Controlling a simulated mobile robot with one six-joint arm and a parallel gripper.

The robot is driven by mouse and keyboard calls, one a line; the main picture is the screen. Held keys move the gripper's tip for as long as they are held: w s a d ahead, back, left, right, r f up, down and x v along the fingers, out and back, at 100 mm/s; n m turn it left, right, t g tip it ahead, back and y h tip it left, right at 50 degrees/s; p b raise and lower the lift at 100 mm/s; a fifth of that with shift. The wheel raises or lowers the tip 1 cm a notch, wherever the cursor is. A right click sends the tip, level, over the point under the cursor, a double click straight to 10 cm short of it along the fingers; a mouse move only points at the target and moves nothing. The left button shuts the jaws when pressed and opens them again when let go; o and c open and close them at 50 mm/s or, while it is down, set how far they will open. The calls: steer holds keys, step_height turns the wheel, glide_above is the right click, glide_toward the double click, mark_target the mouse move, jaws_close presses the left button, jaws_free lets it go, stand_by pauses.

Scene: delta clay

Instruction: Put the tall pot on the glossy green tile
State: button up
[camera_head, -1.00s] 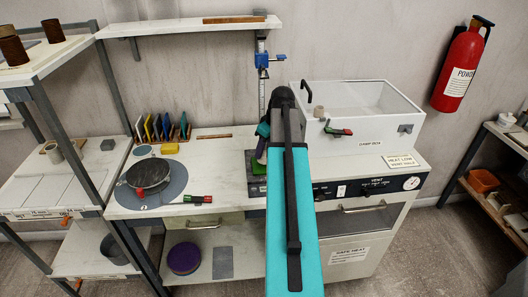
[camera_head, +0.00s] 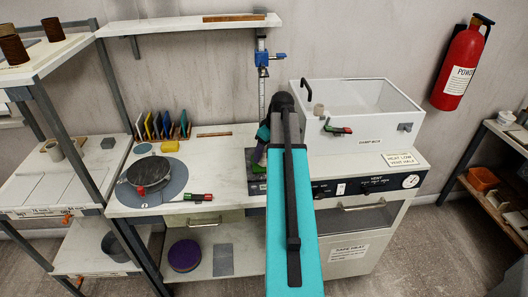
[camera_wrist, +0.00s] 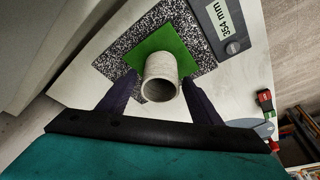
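A pale grey cylindrical pot (camera_wrist: 160,80) shows in the wrist view with its round mouth toward the camera. Its lower end is over the glossy green tile (camera_wrist: 176,44), and it appears to stand on it. The tile lies on a black-and-white speckled plate (camera_wrist: 128,45). My gripper (camera_wrist: 160,82) has one dark finger on each side of the pot, with a narrow gap showing at both sides. In the head view my gripper (camera_head: 262,150) is low at the measuring stand, and my arm hides most of the pot and tile.
A measuring stand (camera_head: 262,85) rises behind my gripper. The white damp box (camera_head: 362,112) is close on the right. A dark wheel (camera_head: 150,174) and several coloured tiles (camera_head: 165,127) are on the left of the bench. Brown pots (camera_head: 52,30) stand on the upper left shelf.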

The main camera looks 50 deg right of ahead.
steer(key=shift+r, duration=0.2)
steer(key=b+v, duration=0.2)
steer(key=v, duration=0.9)
steer(key=shift+r, duration=0.4)
steer(key=shift+s+r, duration=0.1)
steer(key=shift+s, duration=0.05)
stand_by(0.6)
